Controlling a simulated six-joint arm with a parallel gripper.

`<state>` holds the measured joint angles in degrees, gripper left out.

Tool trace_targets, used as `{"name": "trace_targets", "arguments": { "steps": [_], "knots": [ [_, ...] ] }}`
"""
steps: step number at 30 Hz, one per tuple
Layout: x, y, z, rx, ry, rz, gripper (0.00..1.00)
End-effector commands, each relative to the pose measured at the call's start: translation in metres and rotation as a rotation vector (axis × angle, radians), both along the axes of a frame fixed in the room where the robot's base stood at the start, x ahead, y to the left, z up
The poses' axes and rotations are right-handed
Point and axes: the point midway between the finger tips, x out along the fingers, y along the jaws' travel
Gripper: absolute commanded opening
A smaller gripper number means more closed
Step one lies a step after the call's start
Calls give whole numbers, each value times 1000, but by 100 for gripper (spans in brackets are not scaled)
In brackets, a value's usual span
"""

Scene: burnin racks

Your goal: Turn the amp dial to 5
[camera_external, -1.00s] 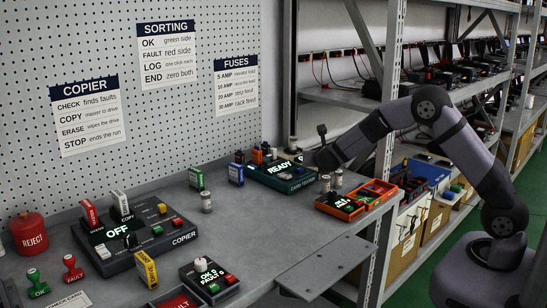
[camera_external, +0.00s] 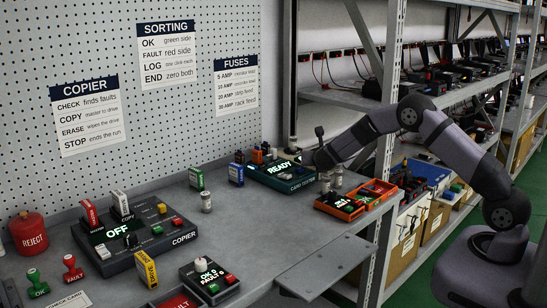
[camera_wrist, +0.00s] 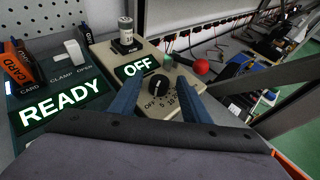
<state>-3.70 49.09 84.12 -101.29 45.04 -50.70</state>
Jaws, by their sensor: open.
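The amp dial (camera_wrist: 158,87) is a black round knob on a beige box (camera_wrist: 187,103) in the wrist view. Markings OFF, 5 and 10 run along its near side; its exact pointer setting is too small to tell. The box's display (camera_wrist: 137,68) reads OFF. My gripper (camera_wrist: 161,80) is open, its two blue fingers on either side of the dial in the picture, with visible gaps. I cannot tell whether they reach the knob's height. In the external view my wrist (camera_external: 325,157) is at the back of the bench, and the dial is hidden there.
The card tester (camera_external: 283,175) showing READY stands left of the dial box. A fuse-like cylinder (camera_wrist: 126,33) stands upright behind the display. A red ball-shaped knob (camera_wrist: 201,67) is to the right. An orange tray (camera_external: 340,206) sits on the bench near the arm.

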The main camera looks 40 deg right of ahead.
Motion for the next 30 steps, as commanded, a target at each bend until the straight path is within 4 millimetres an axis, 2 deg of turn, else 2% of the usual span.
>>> {"name": "trace_targets", "arguments": {
  "steps": [2, 7, 20, 30],
  "knots": [
    [0, 0, 0, 0, 0, 0, 43],
    [0, 0, 0, 0, 0, 0, 2],
    [-1, -1, -3, 0, -2, 37, 2],
    [-3, -4, -7, -1, -4, 183, 2]
  ]
}}
